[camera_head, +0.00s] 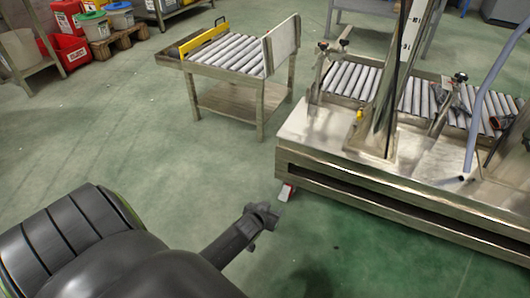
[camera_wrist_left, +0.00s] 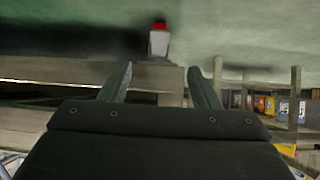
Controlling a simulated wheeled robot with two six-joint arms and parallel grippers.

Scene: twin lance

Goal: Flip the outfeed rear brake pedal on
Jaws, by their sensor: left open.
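A small white pedal with a red part (camera_head: 286,192) sticks out low at the near left corner of the machine's metal base. It also shows in the left wrist view (camera_wrist_left: 159,42), straight ahead between the fingers, with its red end at the top. I cannot tell from its angle whether it is on or off. My left gripper (camera_head: 265,214) is just in front of the pedal, nearer to me and slightly left in the head view. Its two fingers are spread and empty in the left wrist view (camera_wrist_left: 160,75). A gap to the pedal seems to show. My right gripper is out of view.
The machine's steel base (camera_head: 400,195) fills the right side, with rollers (camera_head: 350,79) and an upright mast on top. A separate roller table (camera_head: 225,60) stands behind at centre left. Red bins (camera_head: 68,50) and buckets stand far left. The green floor between is clear.

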